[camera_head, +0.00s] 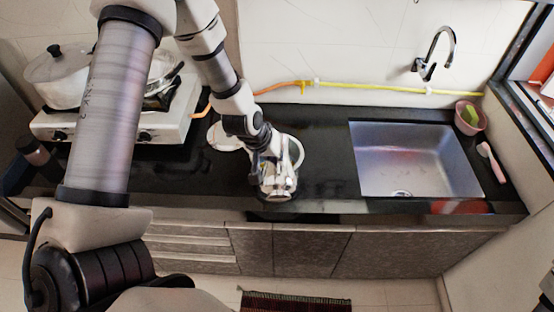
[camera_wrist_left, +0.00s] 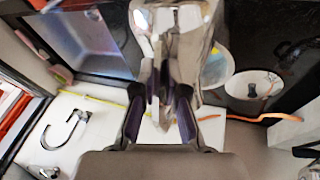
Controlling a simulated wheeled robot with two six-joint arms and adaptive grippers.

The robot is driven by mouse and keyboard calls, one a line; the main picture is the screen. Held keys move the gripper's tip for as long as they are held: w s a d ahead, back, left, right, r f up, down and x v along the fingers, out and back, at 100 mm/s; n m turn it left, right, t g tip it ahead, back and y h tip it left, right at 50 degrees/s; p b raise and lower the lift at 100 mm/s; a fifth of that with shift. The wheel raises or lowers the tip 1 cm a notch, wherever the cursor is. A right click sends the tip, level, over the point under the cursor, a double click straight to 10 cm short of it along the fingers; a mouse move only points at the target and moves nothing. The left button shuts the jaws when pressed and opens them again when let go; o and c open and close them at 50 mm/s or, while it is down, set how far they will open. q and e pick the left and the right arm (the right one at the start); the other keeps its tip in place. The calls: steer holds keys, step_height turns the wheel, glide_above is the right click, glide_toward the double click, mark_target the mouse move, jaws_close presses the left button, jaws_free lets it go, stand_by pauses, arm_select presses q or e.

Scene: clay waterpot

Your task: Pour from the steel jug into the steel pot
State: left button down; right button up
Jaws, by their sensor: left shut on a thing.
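My left gripper (camera_head: 262,152) is over the counter, shut on the shiny steel jug (camera_head: 278,184). In the left wrist view its fingers (camera_wrist_left: 163,100) close around part of the jug (camera_wrist_left: 178,28); the contact is partly hidden. A round, pale-rimmed vessel (camera_head: 298,148) shows behind the jug and gripper, mostly hidden, and also in the left wrist view (camera_wrist_left: 219,66). A second round, pale vessel (camera_head: 222,137) is to its left, also in the left wrist view (camera_wrist_left: 252,90). I cannot tell which is the steel pot. My right gripper is not in view.
A white stove (camera_head: 110,127) with a lidded pot (camera_head: 57,78) stands at the left. A steel sink (camera_head: 412,160) and tap (camera_head: 433,55) are at the right. A yellow hose (camera_head: 370,87) runs along the wall. The black counter (camera_head: 325,125) is clear before the sink.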

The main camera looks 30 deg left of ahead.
arm_select(q)
steer(key=shift+w+r, duration=0.15)
stand_by(0.4)
steer(key=shift+w+a+r+g+b, duration=0.2)
steer(key=shift+g+b, duration=0.1)
steer(key=shift+b, duration=0.1)
steer(key=shift+w+a+r+b, duration=0.1)
steer(key=shift+b, duration=0.35)
steer(key=shift+w+r+h+b, duration=0.1)
steer(key=shift+r+h+b, duration=0.2)
steer(key=shift+h, duration=0.1)
steer(key=shift+a, duration=0.1)
steer(key=shift+w+a+r+g+b, duration=0.25)
steer(key=shift+g+b, duration=0.25)
steer(key=shift+b, duration=0.65)
steer(key=shift+w+a+r+g+h, duration=0.15)
steer(key=shift+w+r+g+h, duration=0.2)
steer(key=shift+r, duration=0.1)
